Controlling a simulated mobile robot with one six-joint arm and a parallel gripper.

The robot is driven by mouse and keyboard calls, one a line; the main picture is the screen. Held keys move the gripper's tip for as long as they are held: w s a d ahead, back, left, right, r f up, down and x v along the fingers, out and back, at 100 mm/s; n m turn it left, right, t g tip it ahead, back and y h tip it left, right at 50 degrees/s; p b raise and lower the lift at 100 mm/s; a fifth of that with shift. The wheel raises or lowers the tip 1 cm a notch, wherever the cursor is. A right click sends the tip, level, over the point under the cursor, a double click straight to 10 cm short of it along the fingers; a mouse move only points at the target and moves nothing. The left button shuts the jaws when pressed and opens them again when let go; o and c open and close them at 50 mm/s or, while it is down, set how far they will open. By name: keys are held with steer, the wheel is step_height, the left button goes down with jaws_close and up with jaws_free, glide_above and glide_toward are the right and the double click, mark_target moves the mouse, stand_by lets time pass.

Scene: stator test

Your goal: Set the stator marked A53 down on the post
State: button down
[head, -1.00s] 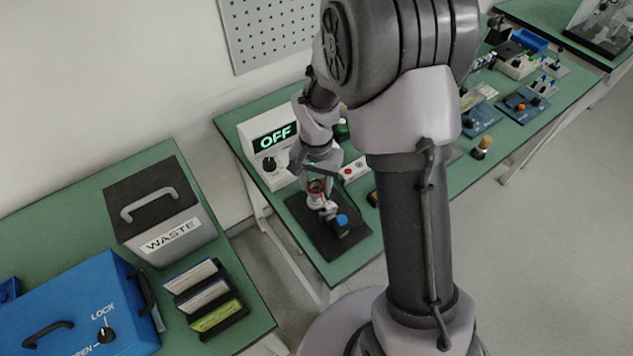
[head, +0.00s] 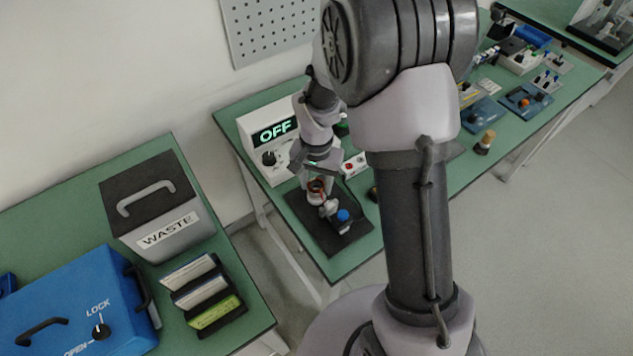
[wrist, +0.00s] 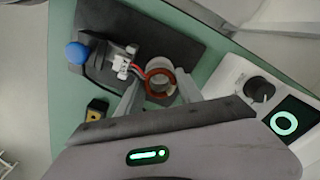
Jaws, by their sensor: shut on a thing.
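The stator (wrist: 150,88) is a small pale ring with copper windings and red wires, between the two fingers of my gripper (wrist: 159,94). My gripper (head: 316,180) is shut on it, low over the black test base (head: 350,238). A white connector (wrist: 124,62) sits beside the ring, at the wires' end.
A blue knob (wrist: 77,53) stands on the base's fixture. The white meter reading OFF (head: 268,140) is close behind my gripper. A small white box with a red button (head: 353,165) stands to the right. A waste bin (head: 158,235) is on the left bench.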

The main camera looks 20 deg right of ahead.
steer(key=shift+f, duration=0.1)
steer(key=shift+f+b, duration=0.3)
steer(key=shift+b, duration=0.05)
steer(key=c, duration=0.7)
jaws_free()
step_height(320, 180, up, 18)
steer(key=p, duration=0.6)
steer(key=shift+f, duration=0.25)
